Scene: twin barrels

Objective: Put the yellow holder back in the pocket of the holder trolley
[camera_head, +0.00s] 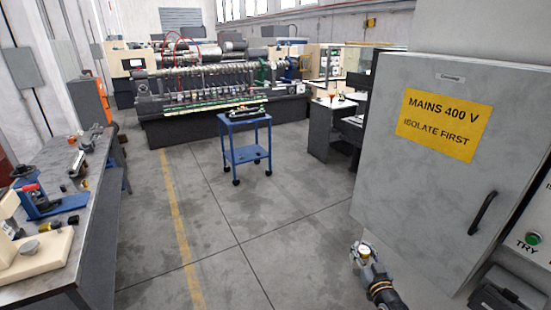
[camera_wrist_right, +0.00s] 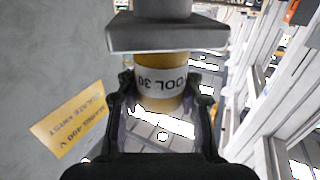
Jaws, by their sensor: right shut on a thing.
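My right gripper (camera_head: 362,256) is at the lower right of the head view, in front of the grey cabinet. It is shut on the yellow holder (camera_head: 366,250), which is small there. A blue trolley (camera_head: 247,156), apparently the holder trolley, stands mid-floor, well away from the gripper. Dark items lie on its top; its pocket is too small to make out. My left gripper is not in view.
The grey cabinet (camera_head: 432,190) with a yellow "MAINS 400 V" sign fills the right side. A workbench (camera_head: 95,215) with tools runs along the left. A large machine (camera_head: 190,129) stands behind the trolley. The floor (camera_head: 235,230) before the trolley is clear.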

